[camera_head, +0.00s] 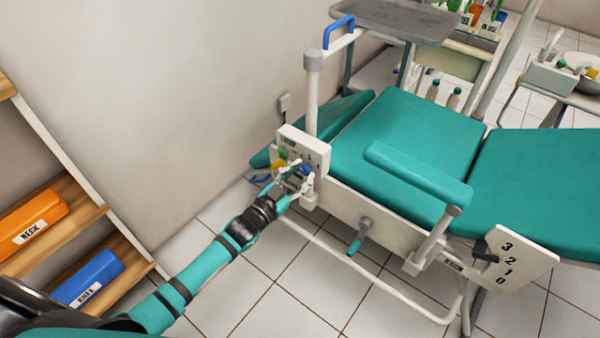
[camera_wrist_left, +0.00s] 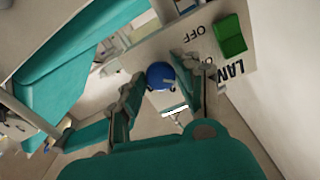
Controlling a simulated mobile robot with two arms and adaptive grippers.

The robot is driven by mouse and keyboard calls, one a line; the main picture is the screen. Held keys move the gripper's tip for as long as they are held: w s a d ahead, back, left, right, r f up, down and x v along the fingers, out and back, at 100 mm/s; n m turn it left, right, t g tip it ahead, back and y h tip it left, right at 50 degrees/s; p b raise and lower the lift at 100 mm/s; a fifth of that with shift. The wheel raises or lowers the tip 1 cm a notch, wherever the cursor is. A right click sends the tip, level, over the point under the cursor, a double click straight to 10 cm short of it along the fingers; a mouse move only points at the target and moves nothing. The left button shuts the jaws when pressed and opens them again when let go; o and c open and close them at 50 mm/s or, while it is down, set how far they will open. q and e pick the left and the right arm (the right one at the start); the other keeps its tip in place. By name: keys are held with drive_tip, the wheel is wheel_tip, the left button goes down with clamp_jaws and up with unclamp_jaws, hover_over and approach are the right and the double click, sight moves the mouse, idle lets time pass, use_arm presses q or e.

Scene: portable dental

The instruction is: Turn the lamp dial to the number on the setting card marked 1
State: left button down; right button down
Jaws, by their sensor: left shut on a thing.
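A white control box (camera_head: 305,148) is mounted at the near left side of the teal dental chair. In the left wrist view its panel (camera_wrist_left: 205,62) carries the letters "LAM", cut off, and "OFF", both upside down. A round blue dial (camera_wrist_left: 160,75) sits on the panel, and it also shows in the head view (camera_head: 306,170). My left gripper (camera_head: 296,177) reaches the box from below left, its fingers on either side of the blue dial and shut on it. The dial's number marks are not readable. I cannot make out a setting card marked 1. My right gripper is not in view.
A green switch (camera_wrist_left: 229,34) is on the panel beside the dial. A plate with 3, 2, 1, 0 (camera_head: 517,259) hangs at the chair's right side. A teal-handled crank (camera_head: 357,240) sticks out below the seat. Wooden shelves (camera_head: 60,240) with an orange and a blue box stand left.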

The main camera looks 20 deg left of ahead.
use_arm(q)
drive_tip(key=m, duration=0.2)
drive_tip(key=shift+m+p, duration=0.35)
drive_tip(key=shift+m, duration=3.25)
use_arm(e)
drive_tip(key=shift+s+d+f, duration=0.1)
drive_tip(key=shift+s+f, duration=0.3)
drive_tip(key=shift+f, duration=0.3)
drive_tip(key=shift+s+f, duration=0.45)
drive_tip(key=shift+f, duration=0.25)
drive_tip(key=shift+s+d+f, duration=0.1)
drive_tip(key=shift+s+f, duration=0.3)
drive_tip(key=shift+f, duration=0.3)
use_arm(q)
drive_tip(key=c, duration=1)
unclamp_jaws()
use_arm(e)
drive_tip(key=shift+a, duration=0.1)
use_arm(q)
drive_tip(key=shift+o, duration=0.2)
